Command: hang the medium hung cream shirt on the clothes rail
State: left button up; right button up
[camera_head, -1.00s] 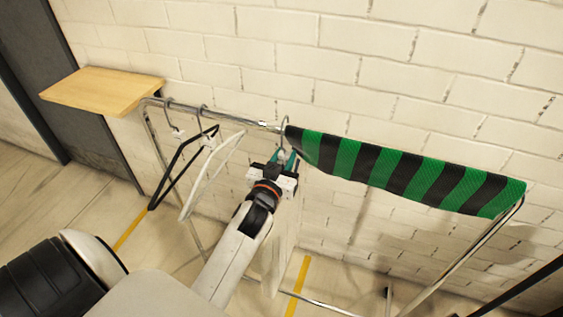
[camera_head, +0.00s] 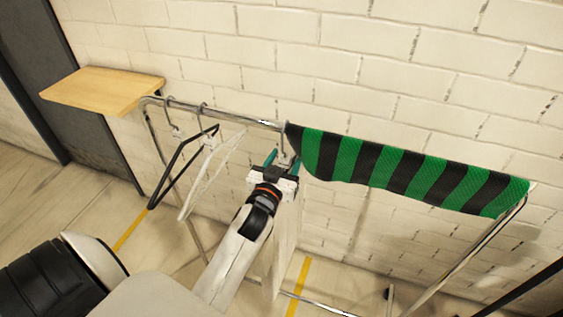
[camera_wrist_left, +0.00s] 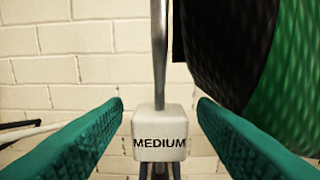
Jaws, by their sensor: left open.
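The clothes rail (camera_head: 228,116) runs along the wall. The hook (camera_head: 286,135) of the medium hanger reaches up to the rail just left of a striped cloth. The cream shirt (camera_head: 286,240) hangs below, largely hidden behind my left arm. My left gripper (camera_head: 283,160) is open, with its teal fingers on either side of the hanger's neck. In the left wrist view, a white block marked MEDIUM (camera_wrist_left: 160,132) with a metal stem stands between the fingers, apart from both. My right gripper is not in view.
A green and black striped cloth (camera_head: 410,175) covers the rail's right part, close beside the hook. A black hanger (camera_head: 177,168) and a white hanger (camera_head: 208,172) hang at the left. A wooden shelf (camera_head: 102,90) juts out at the far left.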

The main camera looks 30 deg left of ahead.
pick_arm(q)
jog(key=b+v, duration=0.2)
jog(key=v, duration=0.9)
jog(key=shift+s+b, duration=0.1)
jog(key=shift+b, duration=0.25)
jog(key=shift+s, duration=0.35)
